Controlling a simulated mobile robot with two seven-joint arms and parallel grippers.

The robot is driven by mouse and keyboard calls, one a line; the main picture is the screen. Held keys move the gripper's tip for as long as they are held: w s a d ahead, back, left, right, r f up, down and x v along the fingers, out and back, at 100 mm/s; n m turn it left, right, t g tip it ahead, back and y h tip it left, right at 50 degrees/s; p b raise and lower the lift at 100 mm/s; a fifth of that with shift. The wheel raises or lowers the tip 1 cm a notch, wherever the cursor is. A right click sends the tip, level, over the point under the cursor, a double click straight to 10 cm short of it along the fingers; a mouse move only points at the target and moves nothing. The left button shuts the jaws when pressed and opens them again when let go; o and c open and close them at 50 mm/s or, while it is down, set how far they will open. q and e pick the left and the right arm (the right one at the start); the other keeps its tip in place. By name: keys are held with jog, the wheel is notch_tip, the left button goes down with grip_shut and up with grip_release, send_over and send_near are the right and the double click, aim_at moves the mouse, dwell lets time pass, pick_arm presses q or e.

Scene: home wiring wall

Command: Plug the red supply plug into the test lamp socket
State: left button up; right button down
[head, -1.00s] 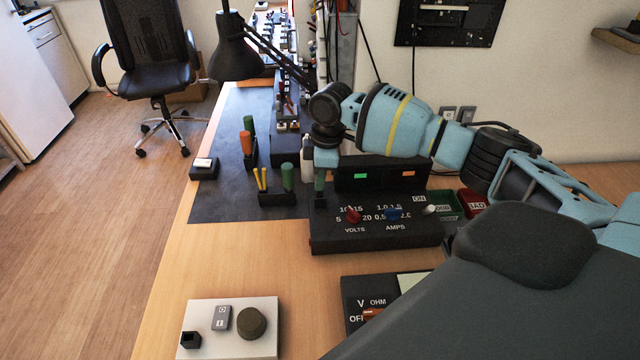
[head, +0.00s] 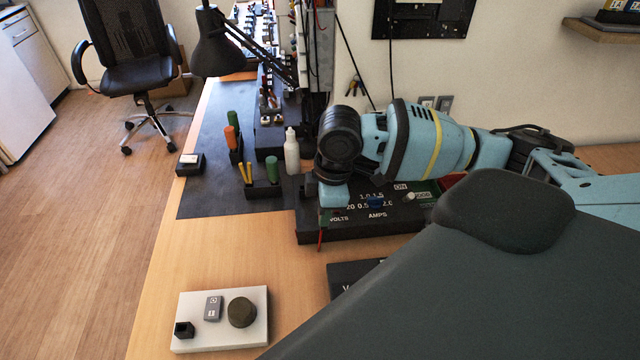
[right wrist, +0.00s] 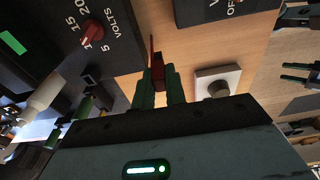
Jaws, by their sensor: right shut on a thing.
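The red supply plug (right wrist: 157,72) is held between the fingers of my right gripper (right wrist: 160,90) in the right wrist view, with a thin red lead or tip beyond it. In the head view, my right gripper (head: 324,213) hangs at the front left of the power supply, and the red plug (head: 320,238) shows below it. The white test lamp board (head: 230,340) lies nearer and to the left, apart from the plug. It carries a black square socket (head: 184,329), a grey switch and a dark round lamp. My left gripper (right wrist: 297,72) appears at the right wrist view's edge, its fingers apart.
The black power supply (head: 400,220) stands behind my right gripper. A meter (head: 345,275) lies partly hidden by my arm. A tool stand (head: 262,190) and a white bottle (head: 291,155) stand on the dark mat. Bare wood lies between the gripper and the lamp board.

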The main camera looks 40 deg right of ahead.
jog(key=shift+s+a, duration=0.1)
jog(key=shift+s, duration=0.15)
jog(key=s+a+f+m, duration=0.2)
jog(key=m, duration=0.1)
jog(key=s+a+f+m+p, duration=0.1)
jog(key=s+a+f+m, duration=0.1)
jog(key=a+f+m, duration=0.1)
jog(key=s+a+f+m+h+p, duration=0.1)
jog(key=s+a+f+m, duration=0.1)
jog(key=s+m, duration=0.1)
jog(key=shift+a+f+m, duration=0.2)
jog(key=shift+f+m, duration=0.1)
jog(key=shift+m, duration=0.3)
pick_arm(q)
jog(key=w+r, duration=0.2)
jog(key=shift+a+r+t, duration=0.2)
jog(key=shift+r+t, duration=0.1)
jog(key=shift+r, duration=0.05)
pick_arm(e)
jog(key=shift+s+a+f+m+t, duration=0.3)
jog(key=shift+s+a+m, duration=0.15)
jog(key=shift+m, duration=0.25)
pick_arm(q)
jog(key=c, duration=0.5)
jog(key=shift+a, duration=0.15)
pick_arm(e)
jog(key=shift+a, duration=0.1)
